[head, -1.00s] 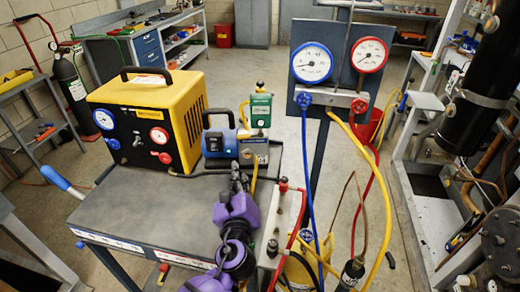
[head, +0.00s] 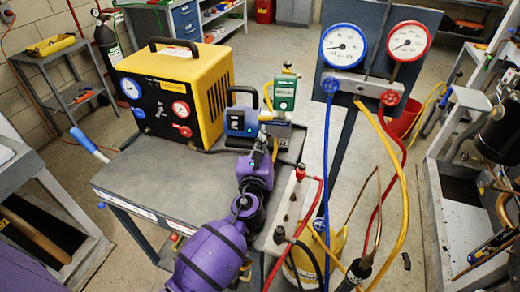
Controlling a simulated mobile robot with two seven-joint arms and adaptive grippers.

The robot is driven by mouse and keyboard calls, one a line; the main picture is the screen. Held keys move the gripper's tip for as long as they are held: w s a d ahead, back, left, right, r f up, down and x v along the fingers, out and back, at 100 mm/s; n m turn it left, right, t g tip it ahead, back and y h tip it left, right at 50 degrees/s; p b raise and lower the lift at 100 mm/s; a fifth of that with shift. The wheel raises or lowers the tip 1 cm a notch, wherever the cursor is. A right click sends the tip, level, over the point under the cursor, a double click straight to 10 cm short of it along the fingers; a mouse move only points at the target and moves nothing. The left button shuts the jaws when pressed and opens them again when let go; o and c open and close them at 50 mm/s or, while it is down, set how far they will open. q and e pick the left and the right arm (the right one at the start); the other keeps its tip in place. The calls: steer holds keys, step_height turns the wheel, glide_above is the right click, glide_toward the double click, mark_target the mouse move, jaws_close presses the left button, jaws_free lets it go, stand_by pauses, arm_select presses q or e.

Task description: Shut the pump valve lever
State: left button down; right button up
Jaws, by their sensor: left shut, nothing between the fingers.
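The blue and grey pump (head: 240,122) stands on the cart top, right of the yellow machine. My right gripper is not in view.
The yellow machine (head: 172,92) with dials stands left of the pump. A manifold with two gauges (head: 344,45) stands on a post to the right, with blue, red and yellow hoses hanging. A yellow cylinder (head: 308,262) stands low right. The cart's front left top (head: 150,180) is clear.

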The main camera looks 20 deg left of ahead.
arm_select(q)
steer(key=shift+w+a, duration=0.1)
steer(key=shift+w, duration=0.5)
